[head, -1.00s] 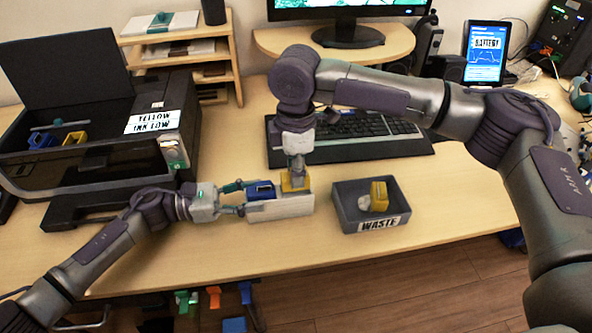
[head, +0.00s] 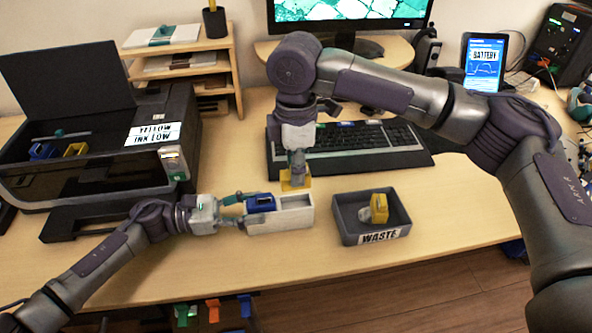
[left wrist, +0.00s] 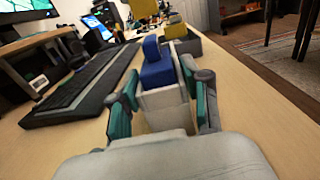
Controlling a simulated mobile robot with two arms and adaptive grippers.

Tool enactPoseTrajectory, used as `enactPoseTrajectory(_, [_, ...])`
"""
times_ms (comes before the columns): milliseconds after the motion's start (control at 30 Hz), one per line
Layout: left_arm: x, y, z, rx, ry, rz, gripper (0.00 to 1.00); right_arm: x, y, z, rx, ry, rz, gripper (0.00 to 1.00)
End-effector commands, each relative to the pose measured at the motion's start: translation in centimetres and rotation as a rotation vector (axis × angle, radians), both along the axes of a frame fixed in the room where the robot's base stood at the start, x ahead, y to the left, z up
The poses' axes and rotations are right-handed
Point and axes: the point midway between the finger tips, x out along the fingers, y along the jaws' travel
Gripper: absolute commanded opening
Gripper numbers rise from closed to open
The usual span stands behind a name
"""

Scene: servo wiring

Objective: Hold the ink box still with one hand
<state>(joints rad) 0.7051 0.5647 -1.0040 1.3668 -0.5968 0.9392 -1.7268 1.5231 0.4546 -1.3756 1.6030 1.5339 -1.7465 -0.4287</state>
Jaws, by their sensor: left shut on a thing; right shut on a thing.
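The white ink box (head: 280,222) stands on the desk. A blue cartridge (head: 260,203) sits in its left compartment, and its right compartment is empty. My left gripper (head: 240,209) is shut on the box's left end; its teal fingers flank the box in the left wrist view (left wrist: 160,112). My right gripper (head: 297,172) points down, shut on a yellow cartridge (head: 293,183), which is above and behind the box's empty right compartment. The cartridge also shows at the top of the left wrist view (left wrist: 143,8).
A waste bin (head: 350,232) with another yellow cartridge (head: 379,208) stands right of the box. The keyboard (head: 375,145) lies behind. The open printer (head: 100,165), with blue and yellow cartridges inside, stands left. The desk's front strip is clear.

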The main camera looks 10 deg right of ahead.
Motion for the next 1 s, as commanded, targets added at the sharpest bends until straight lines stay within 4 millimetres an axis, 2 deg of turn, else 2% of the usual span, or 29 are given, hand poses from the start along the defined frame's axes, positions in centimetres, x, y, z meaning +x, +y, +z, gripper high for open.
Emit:
enactPoseTrajectory(133, [0.0, 0.0, -0.1, 0.002, 0.001, 0.001, 0.11, 0.0, 0.0, 0.0, 0.000, 0.000, 0.000, 0.00])
enactPoseTrajectory(167, [0.0, 0.0, -0.1, 0.002, 0.001, 0.001, 0.49, 0.0, 0.0, 0.0, 0.000, 0.000, 0.000, 0.00])
enactPoseTrajectory(333, [0.0, 0.0, -0.1, 0.001, 0.001, 0.001, 0.76, 0.0, 0.0, 0.0, 0.000, 0.000, 0.000, 0.00])
enactPoseTrajectory(633, [0.0, 0.1, 0.0, 0.000, 0.000, 0.000, 0.76, 0.0, 0.0, 0.0, 0.000, 0.000, 0.000, 0.00])
enactPoseTrajectory(733, [0.0, 0.6, -0.1, 0.001, 0.001, 0.001, 0.76, 0.0, 0.0, 0.0, 0.000, 0.000, 0.000, 0.00])
enactPoseTrajectory(867, [0.0, 2.6, -0.1, 0.002, 0.002, 0.003, 0.76, 0.0, 0.0, 0.0, 0.000, 0.000, 0.000, 0.00])
enactPoseTrajectory(1000, [0.0, 5.7, -0.1, 0.003, 0.002, 0.004, 0.76, 0.0, 0.0, 0.0, 0.000, 0.000, 0.000, 0.00])
